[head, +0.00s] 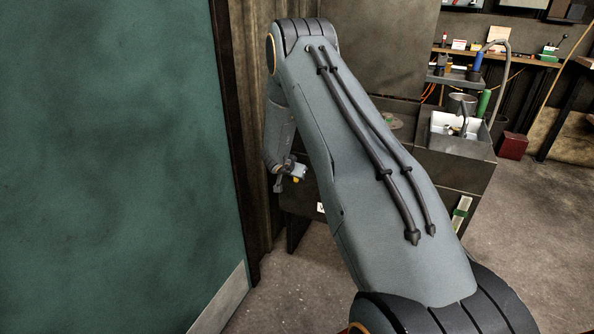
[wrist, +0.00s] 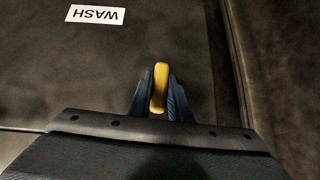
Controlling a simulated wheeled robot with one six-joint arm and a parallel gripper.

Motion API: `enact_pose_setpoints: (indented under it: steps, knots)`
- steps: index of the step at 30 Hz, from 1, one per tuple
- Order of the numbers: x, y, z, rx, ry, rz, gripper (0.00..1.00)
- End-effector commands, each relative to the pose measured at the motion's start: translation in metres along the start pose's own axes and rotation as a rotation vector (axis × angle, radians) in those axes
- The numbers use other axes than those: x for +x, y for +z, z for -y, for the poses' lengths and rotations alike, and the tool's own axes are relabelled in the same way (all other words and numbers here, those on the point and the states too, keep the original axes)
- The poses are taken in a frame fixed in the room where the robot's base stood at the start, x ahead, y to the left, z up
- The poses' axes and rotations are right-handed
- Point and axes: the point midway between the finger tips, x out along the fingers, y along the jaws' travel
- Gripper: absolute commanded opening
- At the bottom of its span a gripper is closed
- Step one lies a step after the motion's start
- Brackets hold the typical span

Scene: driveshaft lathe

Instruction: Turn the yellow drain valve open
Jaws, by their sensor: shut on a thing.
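The yellow drain valve (wrist: 160,86) shows as an upright yellow handle in the middle of the wrist view. My gripper (wrist: 161,98) is shut on it, with one dark blue finger on each side of the handle. The valve's base and the fingertips' contact are partly hidden. In the head view my gripper (head: 290,173) is small, beyond my large grey arm link, by the dark cabinet. A bit of yellow (head: 296,179) shows at its tip.
A white WASH label (wrist: 95,15) is on the dark panel in the wrist view. In the head view a green wall panel (head: 110,150) stands at left, close to my arm. A dark cabinet with a sink (head: 460,133) is at right. Open floor (head: 545,215) lies further right.

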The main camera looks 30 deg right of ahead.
Motion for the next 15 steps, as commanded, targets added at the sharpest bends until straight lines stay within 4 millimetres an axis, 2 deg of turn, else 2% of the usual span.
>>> enact_pose_setpoints:
  steps: [15]
  knots:
    - [0.0014, 0.0006, -0.0024, -0.062, 0.064, 0.000, 0.00]
